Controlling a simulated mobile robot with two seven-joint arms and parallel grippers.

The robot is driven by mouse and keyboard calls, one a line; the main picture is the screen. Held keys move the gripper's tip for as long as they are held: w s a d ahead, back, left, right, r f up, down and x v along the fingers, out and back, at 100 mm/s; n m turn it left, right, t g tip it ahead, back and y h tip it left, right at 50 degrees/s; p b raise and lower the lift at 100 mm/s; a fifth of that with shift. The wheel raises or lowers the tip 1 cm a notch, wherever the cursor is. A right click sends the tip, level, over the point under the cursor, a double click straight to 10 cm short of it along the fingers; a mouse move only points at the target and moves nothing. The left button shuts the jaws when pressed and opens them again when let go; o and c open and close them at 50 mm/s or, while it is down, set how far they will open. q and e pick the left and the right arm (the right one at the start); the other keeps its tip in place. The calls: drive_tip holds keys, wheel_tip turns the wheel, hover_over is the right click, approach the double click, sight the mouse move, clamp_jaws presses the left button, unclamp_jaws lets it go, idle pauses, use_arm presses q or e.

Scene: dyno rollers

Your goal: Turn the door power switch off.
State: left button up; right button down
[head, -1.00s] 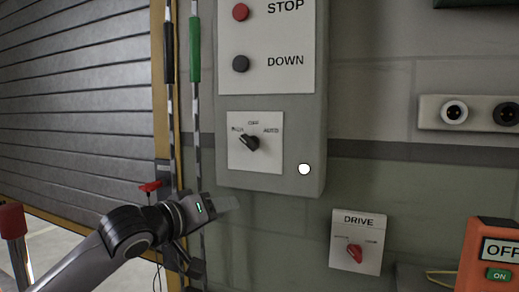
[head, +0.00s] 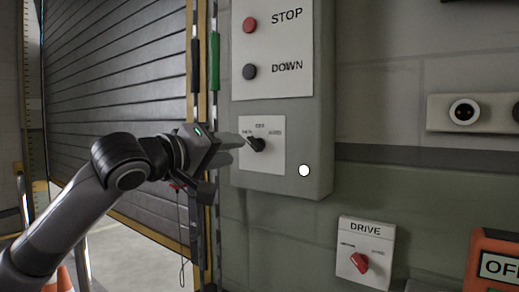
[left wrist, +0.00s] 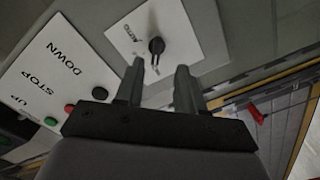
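A black rotary knob (head: 256,144) sits on a white plate (head: 272,163) low on the grey door control box (head: 310,120). Its labels include OFF at the top and AUTO at the right; the knob seems to point toward the left label. My left gripper (head: 235,150) is just left of the knob, in front of the plate. In the left wrist view the knob (left wrist: 156,45) shows uncovered ahead of the fingertips, between their lines. The left fingers (left wrist: 158,82) are apart with nothing between them. My right gripper is in neither view.
STOP (head: 250,24) and DOWN (head: 250,71) buttons are above the knob. A DRIVE plate with a red knob (head: 360,263) is lower right, beside an orange box (head: 492,262). A roller door (head: 120,100) and hanging cords stand at the left.

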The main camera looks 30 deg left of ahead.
sight(252, 145)
use_arm(q)
drive_tip(key=w, duration=0.2)
drive_tip(key=w+p, duration=0.1)
drive_tip(key=w, duration=0.3)
drive_tip(key=shift+w+d+r+p, duration=0.25)
drive_tip(key=shift+w+d+p, duration=0.05)
drive_tip(key=shift+p, duration=0.05)
drive_tip(key=shift+c, duration=0.3)
clamp_jaws()
